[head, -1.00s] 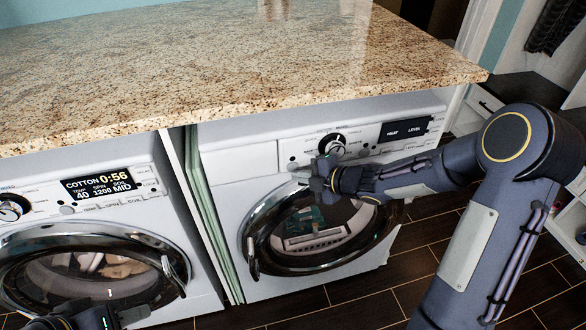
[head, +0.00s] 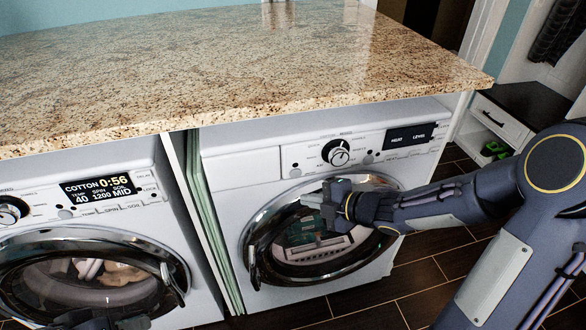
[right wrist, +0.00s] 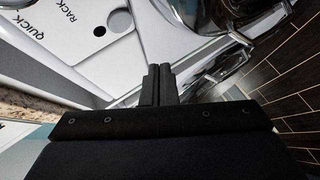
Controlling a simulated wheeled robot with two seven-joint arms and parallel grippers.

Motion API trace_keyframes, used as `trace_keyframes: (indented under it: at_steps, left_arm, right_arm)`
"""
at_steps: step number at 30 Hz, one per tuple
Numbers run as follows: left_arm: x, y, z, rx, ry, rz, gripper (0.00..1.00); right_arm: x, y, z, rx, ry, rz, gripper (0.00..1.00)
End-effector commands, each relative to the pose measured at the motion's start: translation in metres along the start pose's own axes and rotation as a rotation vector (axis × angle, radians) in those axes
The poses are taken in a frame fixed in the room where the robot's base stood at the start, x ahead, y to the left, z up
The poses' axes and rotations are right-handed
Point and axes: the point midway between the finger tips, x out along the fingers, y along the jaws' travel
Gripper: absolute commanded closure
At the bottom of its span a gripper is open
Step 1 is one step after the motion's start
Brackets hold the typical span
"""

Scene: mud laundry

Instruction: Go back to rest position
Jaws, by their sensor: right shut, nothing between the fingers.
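My right gripper (head: 326,203) is in front of the right machine's round door, below its dial, and holds nothing. In the right wrist view its fingers (right wrist: 158,84) are together, with the white panel and chrome door rim beyond them. Part of my left arm (head: 100,322) shows at the bottom left edge of the head view, in front of the left machine. The fingers of the left gripper are out of the picture.
The right machine (head: 235,165) and the left machine (head: 205,290) stand under a granite counter (head: 240,70). Both doors look closed. The left display (head: 100,186) reads COTTON 0:56. Dark tiled floor (head: 420,275) lies at right, with a drawer unit (head: 497,118) beyond.

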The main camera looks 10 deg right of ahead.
Motion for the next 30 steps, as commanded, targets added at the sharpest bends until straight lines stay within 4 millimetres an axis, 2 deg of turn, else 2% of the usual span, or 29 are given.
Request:
trace_keyframes:
  at_steps: [5, 8, 11, 14, 16, 19, 21, 25, 27, 30]
  left_arm:
    - [0.0, 0.0, 0.0, 0.0, 0.0, 0.0, 0.64]
    - [-0.002, 0.001, -0.001, 0.0, 0.0, 0.0, 0.64]
    - [-0.007, 0.003, -0.003, 0.0, 0.0, 0.0, 0.64]
    - [-0.013, 0.006, -0.006, 0.0, 0.0, 0.0, 0.64]
    - [-0.017, 0.008, -0.009, 0.0, 0.0, 0.0, 0.64]
    - [-0.022, 0.01, -0.011, 0.0, 0.0, 0.0, 0.64]
    - [-0.026, 0.012, -0.013, 0.0, 0.0, 0.0, 0.64]
    - [-0.03, 0.014, -0.015, 0.0, 0.0, 0.0, 0.64]
    - [-0.032, 0.015, -0.016, 0.0, 0.0, 0.0, 0.64]
    - [-0.033, 0.015, -0.017, 0.0, 0.0, 0.0, 0.64]
  right_arm:
    - [-0.001, 0.001, 0.0, 0.003, -0.004, 0.0, 1.0]
    - [-0.01, 0.01, 0.006, 0.045, -0.066, 0.001, 1.0]
    - [-0.038, 0.028, 0.021, 0.187, -0.227, 0.01, 1.0]
    - [-0.088, 0.041, 0.033, 0.454, -0.442, 0.044, 1.0]
    - [-0.128, 0.04, 0.031, 0.697, -0.573, 0.078, 1.0]
    - [-0.177, 0.024, 0.009, 1.072, -0.693, 0.118, 1.0]
    - [-0.202, 0.007, -0.016, 1.328, -0.727, 0.123, 1.0]
    - [-0.226, -0.019, -0.069, 1.715, -0.715, 0.078, 1.0]
    - [-0.233, -0.029, -0.093, 1.855, -0.694, 0.037, 1.0]
    - [-0.237, -0.037, -0.116, 1.975, -0.669, -0.012, 1.0]
